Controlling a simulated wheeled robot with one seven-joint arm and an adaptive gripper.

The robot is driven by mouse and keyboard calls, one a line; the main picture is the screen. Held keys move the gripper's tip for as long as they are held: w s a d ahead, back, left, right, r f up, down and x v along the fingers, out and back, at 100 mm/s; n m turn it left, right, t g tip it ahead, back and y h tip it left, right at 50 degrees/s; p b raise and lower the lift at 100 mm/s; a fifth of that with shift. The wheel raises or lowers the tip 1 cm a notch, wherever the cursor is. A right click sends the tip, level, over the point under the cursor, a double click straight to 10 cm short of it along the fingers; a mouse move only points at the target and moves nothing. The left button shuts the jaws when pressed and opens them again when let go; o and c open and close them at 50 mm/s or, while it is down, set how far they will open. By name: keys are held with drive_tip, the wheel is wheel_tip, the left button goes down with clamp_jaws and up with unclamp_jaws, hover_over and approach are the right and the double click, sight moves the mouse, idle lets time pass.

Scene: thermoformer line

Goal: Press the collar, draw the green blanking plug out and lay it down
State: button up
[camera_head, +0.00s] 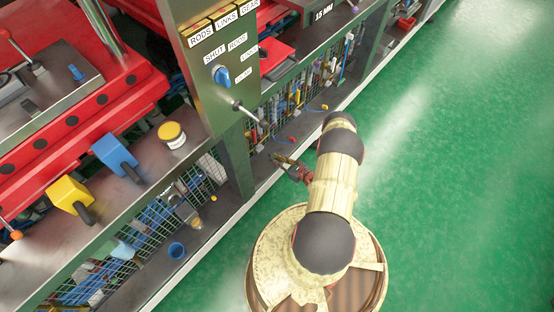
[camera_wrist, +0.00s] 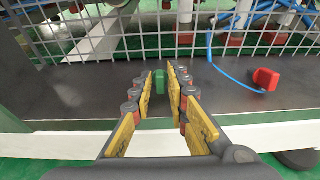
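My gripper (camera_wrist: 162,76) is open in the wrist view, its yellow-padded fingers spread apart and reaching over a dark shelf (camera_wrist: 75,92). A small green block, apparently the green plug (camera_wrist: 160,81), shows between the fingertips, with its lower end seemingly at the shelf. Whether either finger touches it is hard to tell. No collar or socket around it can be made out. In the head view my gripper (camera_head: 282,160) is low beside the line's lower shelf; the green plug cannot be picked out there.
A red plug (camera_wrist: 265,79) on a blue hose lies to the right on the shelf, before a wire mesh (camera_wrist: 120,40). In the head view a panel with a blue knob (camera_head: 221,76) and a projecting lever (camera_head: 250,113) stand above. Green floor at right is clear.

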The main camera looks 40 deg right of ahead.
drive_tip(key=o, duration=0.3)
drive_tip(key=v, duration=1.2)
idle(0.8)
